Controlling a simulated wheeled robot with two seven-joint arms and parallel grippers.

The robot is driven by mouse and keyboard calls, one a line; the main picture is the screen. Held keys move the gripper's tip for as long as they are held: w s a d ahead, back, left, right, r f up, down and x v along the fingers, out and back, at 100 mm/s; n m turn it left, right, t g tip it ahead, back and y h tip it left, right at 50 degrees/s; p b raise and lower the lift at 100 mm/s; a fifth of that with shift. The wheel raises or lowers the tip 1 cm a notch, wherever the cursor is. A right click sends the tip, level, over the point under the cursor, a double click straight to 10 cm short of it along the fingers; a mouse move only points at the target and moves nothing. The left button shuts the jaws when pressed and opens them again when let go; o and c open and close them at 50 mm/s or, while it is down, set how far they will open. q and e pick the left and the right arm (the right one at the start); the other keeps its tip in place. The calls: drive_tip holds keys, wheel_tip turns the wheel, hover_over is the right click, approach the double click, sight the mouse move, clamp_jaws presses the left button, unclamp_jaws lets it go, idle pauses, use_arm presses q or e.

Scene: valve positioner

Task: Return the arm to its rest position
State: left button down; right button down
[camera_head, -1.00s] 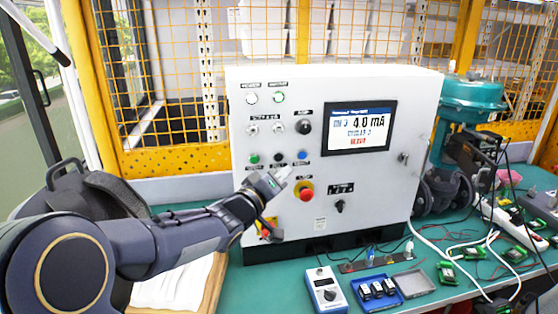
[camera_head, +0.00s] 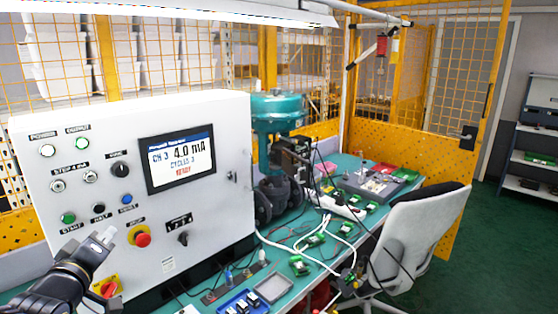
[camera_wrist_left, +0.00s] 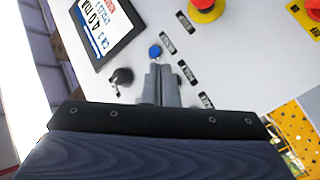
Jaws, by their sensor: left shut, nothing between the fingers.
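My left gripper (camera_head: 106,238) is shut and empty in front of the lower left of the white control cabinet (camera_head: 215,215). In the left wrist view its two fingers (camera_wrist_left: 161,72) are together, pointing at the cabinet face near a blue button (camera_wrist_left: 155,52). Any gap to the panel is hard to judge. The head view shows the blue button (camera_head: 127,199), a green button (camera_head: 68,218), the red emergency stop (camera_head: 143,239) and the screen (camera_head: 178,160) reading 4.0 mA. My right gripper is not in view.
A teal valve actuator (camera_head: 277,108) stands right of the cabinet on the green bench. Cables, small green boards (camera_head: 299,265) and a grey tray (camera_head: 273,288) lie there. A grey chair (camera_head: 418,230) stands at the bench's right. The floor (camera_head: 490,250) beyond is clear.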

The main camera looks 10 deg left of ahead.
use_arm(q)
drive_tip(key=s+d+f+m+g+h, duration=0.3)
drive_tip(key=s+d+f, duration=0.4)
drive_tip(key=s+d, duration=0.3)
drive_tip(key=s+d+f+m+g+h, duration=0.3)
drive_tip(key=s+d+f+m+g, duration=0.3)
drive_tip(key=s, duration=0.6)
drive_tip(key=d+f+g, duration=0.2)
drive_tip(key=d, duration=0.1)
drive_tip(key=shift+s+d+h, duration=0.3)
drive_tip(key=shift+s+d, duration=0.05)
